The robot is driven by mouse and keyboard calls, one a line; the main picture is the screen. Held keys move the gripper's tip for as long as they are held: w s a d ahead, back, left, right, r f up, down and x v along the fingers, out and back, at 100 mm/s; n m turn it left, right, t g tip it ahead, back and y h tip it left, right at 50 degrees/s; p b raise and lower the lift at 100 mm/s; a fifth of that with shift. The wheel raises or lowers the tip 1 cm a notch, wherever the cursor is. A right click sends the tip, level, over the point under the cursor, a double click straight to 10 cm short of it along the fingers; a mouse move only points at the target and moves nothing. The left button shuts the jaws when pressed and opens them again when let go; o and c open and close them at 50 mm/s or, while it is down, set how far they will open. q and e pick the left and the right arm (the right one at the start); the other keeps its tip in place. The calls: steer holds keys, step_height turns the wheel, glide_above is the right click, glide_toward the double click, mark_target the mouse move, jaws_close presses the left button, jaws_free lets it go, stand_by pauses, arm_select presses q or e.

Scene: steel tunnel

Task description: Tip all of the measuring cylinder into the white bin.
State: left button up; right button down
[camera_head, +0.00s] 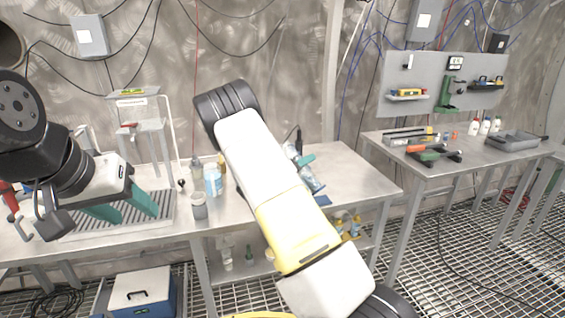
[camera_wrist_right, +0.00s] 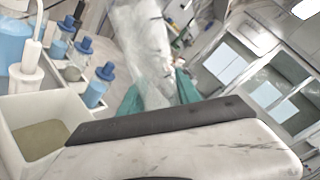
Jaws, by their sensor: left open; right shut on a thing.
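My right gripper (camera_wrist_right: 158,88) is shut on a clear, whitish measuring cylinder (camera_wrist_right: 147,45), with teal fingers on either side of it in the right wrist view. In the head view my right arm hides most of that gripper; a teal fingertip and part of a clear object (camera_head: 313,182) show just right of the arm, above the bench. A white bin (camera_wrist_right: 72,105) with a grey-green bottom stands at the left of the right wrist view, apart from the cylinder. The cylinder's contents cannot be made out. My left gripper (camera_head: 122,207) is open and empty over the left bench end.
Blue-filled bottles (camera_wrist_right: 97,86) stand beside the bin. On the bench (camera_head: 350,180) are a light-blue bottle (camera_head: 213,180), a grey jar (camera_head: 199,206) and a clear-walled stand (camera_head: 150,130). A second bench at right holds tools and a grey tray (camera_head: 513,141).

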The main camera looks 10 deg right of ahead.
mark_target(306, 171)
steer(key=shift+s+d+f+n, duration=0.2)
steer(key=shift+f+n, duration=0.4)
steer(key=shift+n, duration=0.3)
steer(key=shift+s+f+n, duration=0.15)
steer(key=shift+f+n, duration=0.8)
steer(key=shift+n, duration=0.25)
step_height(306, 171, down, 2)
steer(key=shift+f+n, duration=0.1)
steer(key=shift+n, duration=1.1)
steer(key=shift+w+a+n, duration=0.15)
steer(key=shift+w+n, duration=0.2)
steer(key=shift+n, duration=0.85)
